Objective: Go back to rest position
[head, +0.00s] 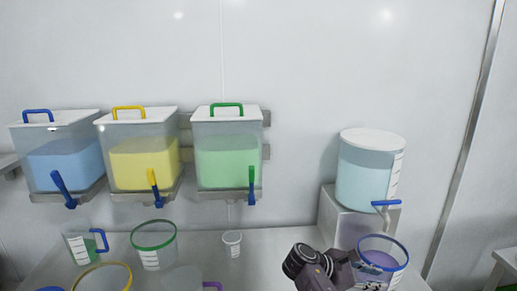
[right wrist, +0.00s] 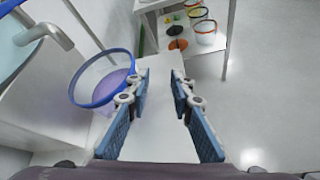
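My right gripper (right wrist: 165,115) is open and empty in the right wrist view, its two blue-padded fingers apart over a pale surface. In the head view my right arm's end (head: 318,268) shows at the bottom, just left of a blue-rimmed bucket (head: 384,257) with purple contents. That bucket also shows in the right wrist view (right wrist: 96,88), left of the fingers and not between them. My left gripper is not in view.
Three wall dispensers, blue (head: 62,160), yellow (head: 143,160) and green (head: 228,160), hang over the table (head: 210,252). A round tank (head: 365,175) stands at right. A green-rimmed bucket (head: 153,248) and small cup (head: 232,245) stand on the table. A shelf (right wrist: 176,55) holds more buckets.

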